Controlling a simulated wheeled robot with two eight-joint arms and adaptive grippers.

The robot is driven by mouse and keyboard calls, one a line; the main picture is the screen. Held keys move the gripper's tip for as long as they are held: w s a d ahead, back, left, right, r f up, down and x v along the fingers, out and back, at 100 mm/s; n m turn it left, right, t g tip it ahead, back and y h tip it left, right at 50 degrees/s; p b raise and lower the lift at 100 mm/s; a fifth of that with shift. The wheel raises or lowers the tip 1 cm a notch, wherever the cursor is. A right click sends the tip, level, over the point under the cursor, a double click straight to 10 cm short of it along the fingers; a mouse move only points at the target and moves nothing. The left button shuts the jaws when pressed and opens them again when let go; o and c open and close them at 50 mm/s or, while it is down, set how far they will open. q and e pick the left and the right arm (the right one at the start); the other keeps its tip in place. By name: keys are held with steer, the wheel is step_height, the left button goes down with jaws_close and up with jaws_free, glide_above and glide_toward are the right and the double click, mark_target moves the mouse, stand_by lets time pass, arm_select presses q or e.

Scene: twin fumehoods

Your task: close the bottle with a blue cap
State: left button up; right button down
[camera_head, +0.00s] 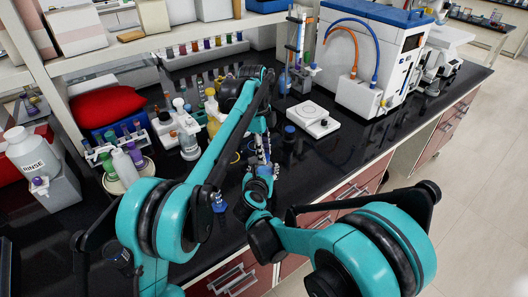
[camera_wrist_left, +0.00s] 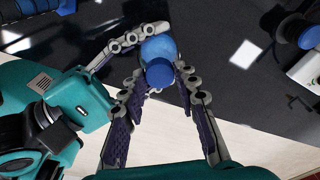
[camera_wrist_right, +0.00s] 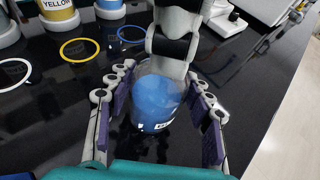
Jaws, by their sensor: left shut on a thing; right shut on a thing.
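A clear bottle (camera_wrist_right: 156,103) with blue contents and a white label is between the fingers of my right gripper (camera_wrist_right: 153,88), which is shut on it. The left wrist view shows the bottle's blue body (camera_wrist_left: 160,47) with one right finger beside it. My left gripper (camera_wrist_left: 162,76) is shut on a darker blue cap (camera_wrist_left: 158,72). The cap overlaps the bottle in that view; I cannot tell whether it is seated. In the right wrist view my left gripper covers the bottle's mouth. In the head view both grippers meet over the bench (camera_head: 320,160), with the contact partly hidden.
A white stirrer plate (camera_head: 313,118) stands to the right. Racks and bottles crowd the left side. The bench's front edge is close.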

arm_select(q)
steer(key=m, duration=0.8)
steer(key=shift+d+g+y, duration=0.1)
steer(key=shift+g+y, duration=0.3)
steer(key=m, duration=0.6)
steer(key=shift+y, duration=0.3)
steer(key=o, duration=0.7)
steer(key=shift+c, duration=0.2)
steer(key=shift+r, duration=2.2)
steer(key=shift+c, duration=0.2)
